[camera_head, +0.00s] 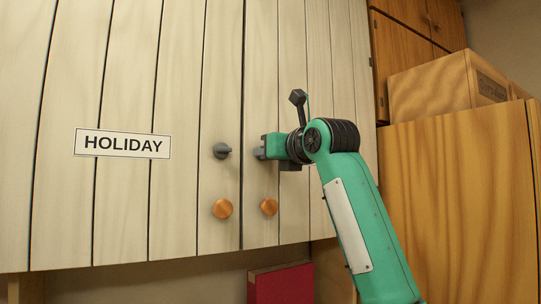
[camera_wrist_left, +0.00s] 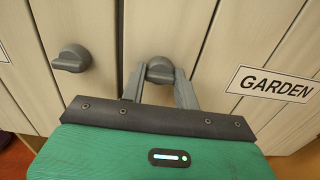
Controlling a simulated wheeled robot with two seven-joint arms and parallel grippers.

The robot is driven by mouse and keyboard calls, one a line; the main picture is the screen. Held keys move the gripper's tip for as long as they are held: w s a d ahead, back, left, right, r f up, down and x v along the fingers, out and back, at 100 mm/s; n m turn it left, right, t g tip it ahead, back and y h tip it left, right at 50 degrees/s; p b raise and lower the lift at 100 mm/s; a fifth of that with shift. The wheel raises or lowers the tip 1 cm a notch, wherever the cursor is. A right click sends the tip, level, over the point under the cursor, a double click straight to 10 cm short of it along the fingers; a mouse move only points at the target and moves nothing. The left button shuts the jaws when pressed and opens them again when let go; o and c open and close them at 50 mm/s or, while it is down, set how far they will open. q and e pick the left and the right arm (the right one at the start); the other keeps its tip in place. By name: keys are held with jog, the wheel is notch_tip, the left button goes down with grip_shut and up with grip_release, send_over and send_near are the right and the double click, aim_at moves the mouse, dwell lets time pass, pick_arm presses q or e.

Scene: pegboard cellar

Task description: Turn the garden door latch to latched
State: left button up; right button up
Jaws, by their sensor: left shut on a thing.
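The garden door latch is a small dark grey knob (camera_wrist_left: 160,70) on the pale plank door, beside the GARDEN sign (camera_wrist_left: 275,84) in the left wrist view. My left gripper (camera_wrist_left: 159,76) is shut on it, one grey finger on each side. In the head view my left gripper (camera_head: 262,152) meets the right-hand door beside the centre seam. It largely covers the latch there, and the arm hides the GARDEN sign. Which way the latch points is hard to tell between the fingers. My right gripper is not in view.
A similar grey latch (camera_head: 221,151) sits on the left door, which bears a HOLIDAY sign (camera_head: 122,143). Two round copper-coloured knobs (camera_head: 222,209) (camera_head: 268,207) are below the latches. A wooden cabinet (camera_head: 460,200) and box (camera_head: 430,88) stand right; a red object (camera_head: 280,284) is below.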

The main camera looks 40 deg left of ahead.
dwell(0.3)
pick_arm(q)
jog(key=o, duration=1)
jog(key=shift+c, duration=0.2)
jog(key=b+v, duration=0.5)
jog(key=v, duration=0.9)
jog(key=shift+a, duration=0.1)
